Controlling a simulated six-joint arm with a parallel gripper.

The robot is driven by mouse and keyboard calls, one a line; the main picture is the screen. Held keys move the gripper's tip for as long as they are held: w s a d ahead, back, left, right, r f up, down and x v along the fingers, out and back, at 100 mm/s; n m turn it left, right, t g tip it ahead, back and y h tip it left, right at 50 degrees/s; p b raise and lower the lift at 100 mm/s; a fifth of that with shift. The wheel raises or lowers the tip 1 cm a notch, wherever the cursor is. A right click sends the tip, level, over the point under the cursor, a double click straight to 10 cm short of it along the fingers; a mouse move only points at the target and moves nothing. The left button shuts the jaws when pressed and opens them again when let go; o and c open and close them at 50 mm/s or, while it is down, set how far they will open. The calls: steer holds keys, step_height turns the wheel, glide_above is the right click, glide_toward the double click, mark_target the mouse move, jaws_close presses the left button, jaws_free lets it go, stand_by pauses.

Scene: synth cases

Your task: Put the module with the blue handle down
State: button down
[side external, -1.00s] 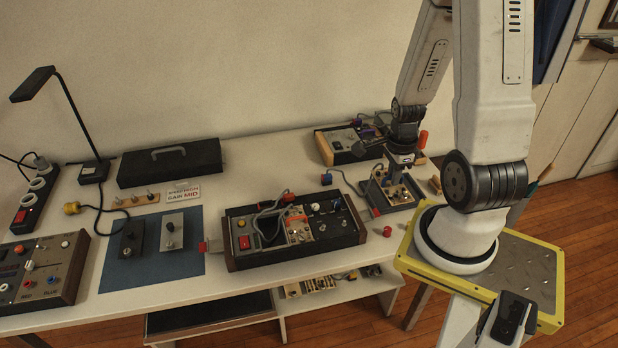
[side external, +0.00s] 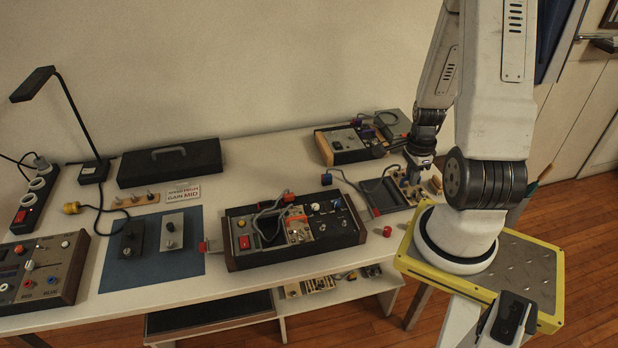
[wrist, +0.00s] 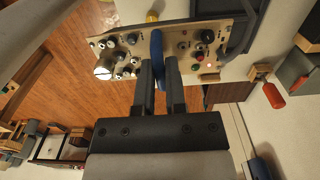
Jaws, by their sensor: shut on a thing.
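My gripper (wrist: 158,70) is shut on the blue handle (wrist: 158,50) of a beige module (wrist: 210,40), as the wrist view shows. The module's face carries several black, white and red knobs. In the side external view my gripper (side external: 416,174) is at the right end of the table, with the module (side external: 403,185) below it, partly hidden by the gripper. The module appears beside and partly over the right part of a dark grey tray (side external: 385,197). I cannot tell how high it is above the table. Wood floor shows past it in the wrist view.
A dark case with modules and cables (side external: 245,262) stands mid-table. A similar unit (side external: 340,158) stands behind the tray. A red cap (side external: 388,231) lies in front. An orange handle (wrist: 273,95) lies nearby. A blue mat (side external: 120,272) with two grey modules lies left.

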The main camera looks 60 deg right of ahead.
steer(key=w+d+f, duration=0.8)
steer(key=shift+w+f, duration=0.15)
steer(key=shift+f, duration=0.1)
steer(key=shift+d+f, duration=0.15)
steer(key=shift+w+d+f, duration=0.15)
steer(key=shift+w+f, duration=0.05)
steer(key=shift+f, duration=1.5)
steer(key=shift+f, duration=0.15)
steer(key=c, duration=0.7)
jaws_free()
